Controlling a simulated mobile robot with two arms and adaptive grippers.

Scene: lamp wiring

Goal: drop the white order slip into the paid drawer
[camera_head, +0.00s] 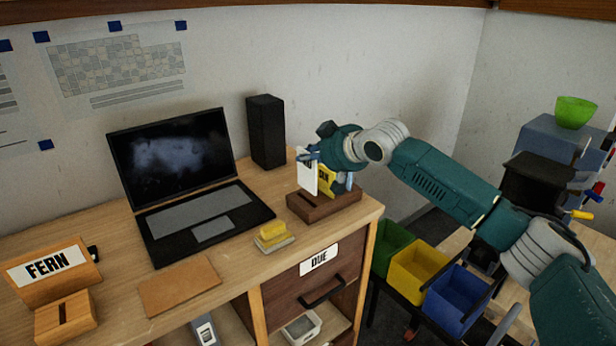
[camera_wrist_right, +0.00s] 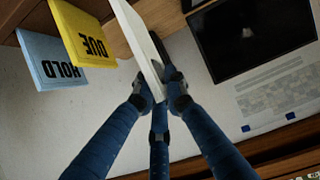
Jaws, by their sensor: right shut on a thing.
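My right gripper (camera_head: 314,156) is shut on the white order slip (camera_head: 306,174), at the left end of a dark wooden holder (camera_head: 322,207) on the desk. The slip stands upright and also shows between the fingers (camera_wrist_right: 158,92) in the right wrist view (camera_wrist_right: 136,38). I cannot tell whether its lower edge is still in the holder. A yellow card (camera_wrist_right: 82,36) reading DUE and a blue card (camera_wrist_right: 48,62) reading HOLD stand beside it. A shut drawer below carries a DUE label (camera_head: 319,260) and a black handle. No drawer marked paid is visible. My left gripper is out of view.
A laptop (camera_head: 200,215), a black speaker (camera_head: 266,132), a yellow block on a pale base (camera_head: 272,235), and a brown sheet (camera_head: 179,286) are on the desk. A wooden FERN sign (camera_head: 52,270) stands left. Green, yellow and blue bins (camera_head: 455,300) stand right of the desk.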

